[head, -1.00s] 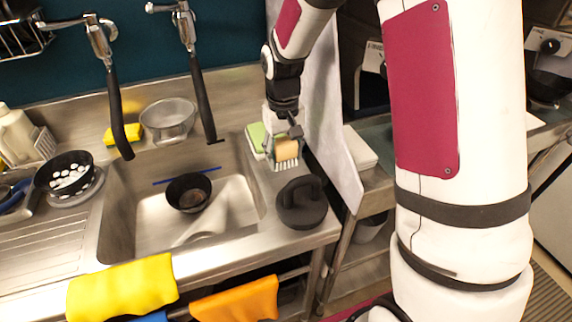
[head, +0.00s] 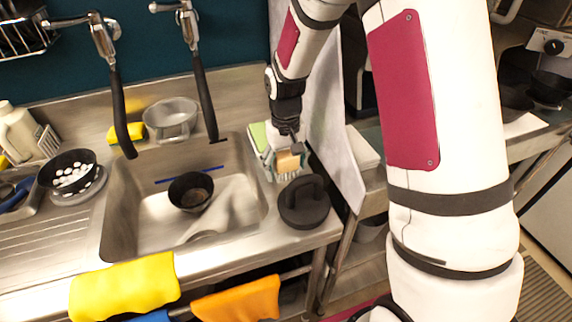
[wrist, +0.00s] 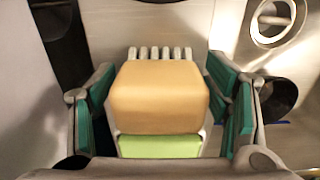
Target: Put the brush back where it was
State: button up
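The brush shows as a tan block (wrist: 160,97) in the middle of the wrist view. In the head view the brush (head: 289,161) is at the back right corner of the sink. A green and white item (head: 259,138) is beside the gripper in the head view. The brush's underside is hidden.
A dark round object with a handle (head: 302,203) stands just in front of the brush. The sink (head: 135,225) to the left holds a black bowl (head: 190,191).

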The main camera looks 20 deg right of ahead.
aim_at(286, 154)
notch_tip(286, 154, up, 11)
jog(key=shift+r, duration=0.2)
jog(key=shift+s+r, duration=0.1)
jog(key=shift+r, duration=0.6)
jog(key=s+r+t, duration=0.2)
jog(key=s+r, duration=0.7)
jog(key=s, duration=0.1)
jog(key=s+r+t, duration=0.2)
jog(key=s, duration=1.3)
jog(key=shift+d+t, duration=0.2)
jog(key=shift+t, duration=0.1)
